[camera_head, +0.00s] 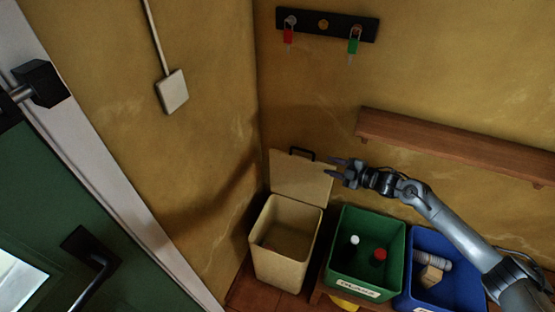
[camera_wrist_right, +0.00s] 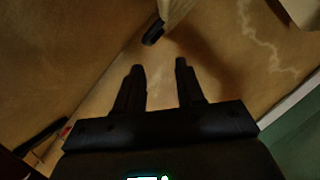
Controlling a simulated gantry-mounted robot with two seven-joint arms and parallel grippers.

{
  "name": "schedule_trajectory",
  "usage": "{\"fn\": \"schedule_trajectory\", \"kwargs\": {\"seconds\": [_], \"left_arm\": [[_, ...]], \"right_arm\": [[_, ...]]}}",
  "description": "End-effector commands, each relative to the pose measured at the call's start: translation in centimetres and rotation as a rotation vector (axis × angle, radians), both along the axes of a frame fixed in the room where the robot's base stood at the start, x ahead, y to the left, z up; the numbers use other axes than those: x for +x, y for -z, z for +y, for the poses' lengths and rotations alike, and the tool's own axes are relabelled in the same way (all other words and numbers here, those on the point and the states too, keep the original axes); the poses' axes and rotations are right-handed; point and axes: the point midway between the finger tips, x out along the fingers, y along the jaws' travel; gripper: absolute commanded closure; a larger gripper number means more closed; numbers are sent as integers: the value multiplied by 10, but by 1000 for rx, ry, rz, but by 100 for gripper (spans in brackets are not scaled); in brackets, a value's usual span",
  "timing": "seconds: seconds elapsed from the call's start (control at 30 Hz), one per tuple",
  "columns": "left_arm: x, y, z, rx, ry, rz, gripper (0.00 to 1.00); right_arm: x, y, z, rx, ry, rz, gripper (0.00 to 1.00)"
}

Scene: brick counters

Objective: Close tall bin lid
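The tall cream bin (camera_head: 283,262) stands in the corner with its top open. Its lid (camera_head: 300,181) is raised upright at the back of the bin, near the wall, with a black handle (camera_head: 302,153) on its top edge. My right gripper (camera_head: 330,168) is open and empty, its fingertips by the lid's upper right edge; I cannot tell whether they touch. In the right wrist view, the two fingers (camera_wrist_right: 159,68) are spread with nothing between them. The handle (camera_wrist_right: 153,33) and a lid edge show just beyond the fingertips. My left gripper is out of view.
A green bin (camera_head: 337,236) and a blue bin (camera_head: 441,243), both holding items, stand right of the tall bin. A wooden shelf (camera_head: 450,145) and a key rack (camera_head: 325,24) are on the wall. A green door (camera_head: 50,200) is at left.

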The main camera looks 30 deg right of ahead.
Motion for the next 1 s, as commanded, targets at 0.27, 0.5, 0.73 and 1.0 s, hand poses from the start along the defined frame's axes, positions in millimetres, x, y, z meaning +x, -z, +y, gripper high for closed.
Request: {"fn": "schedule_trajectory", "kwargs": {"seconds": [0.27, 0.5, 0.73, 1.0], "left_arm": [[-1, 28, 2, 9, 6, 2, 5], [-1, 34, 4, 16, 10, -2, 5], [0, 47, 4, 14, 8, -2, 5], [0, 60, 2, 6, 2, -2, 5]], "right_arm": [[20, -14, -9, -29, 2, -59, 62], [38, -11, -3, -27, 4, -64, 62], [67, -4, 7, -26, 2, -65, 62], [99, 4, 19, -26, 3, -62, 62]]}}
